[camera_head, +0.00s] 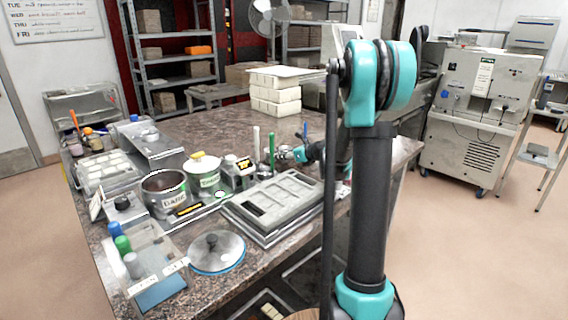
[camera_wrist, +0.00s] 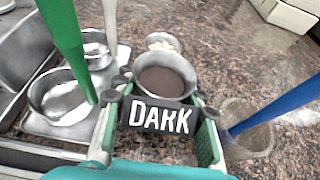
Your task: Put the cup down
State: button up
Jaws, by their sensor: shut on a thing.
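The cup (camera_wrist: 166,80) is in the wrist view, small and metal, with a black DARK label and dark brown contents. My gripper (camera_wrist: 163,108) has one green-sided finger on each side of it and is shut on it. The cup looks about upright. Whether its base touches the table is hidden. In the head view my gripper (camera_head: 294,154) is low over the worktable (camera_head: 215,135), beyond the grey mould tray (camera_head: 272,203); the cup is too small there to make out clearly.
In the wrist view, a pale-filled cup (camera_wrist: 164,41) stands just behind. Metal bowls (camera_wrist: 62,100) on a tray and a green-handled tool (camera_wrist: 66,45) are at left. A blue-handled tool (camera_wrist: 275,104) in a clear container (camera_wrist: 250,140) is close at right.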

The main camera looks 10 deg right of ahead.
aim_at(284, 168)
jog(key=shift+f, duration=1.7)
jog(key=shift+f, duration=0.15)
jog(key=o, duration=1)
jog(key=shift+c, duration=0.2)
jog(key=shift+s+d+r, duration=0.1)
jog(key=shift+r, duration=0.15)
jog(key=v, duration=0.7)
jog(key=shift+s, duration=0.1)
jog(key=shift+r, duration=0.1)
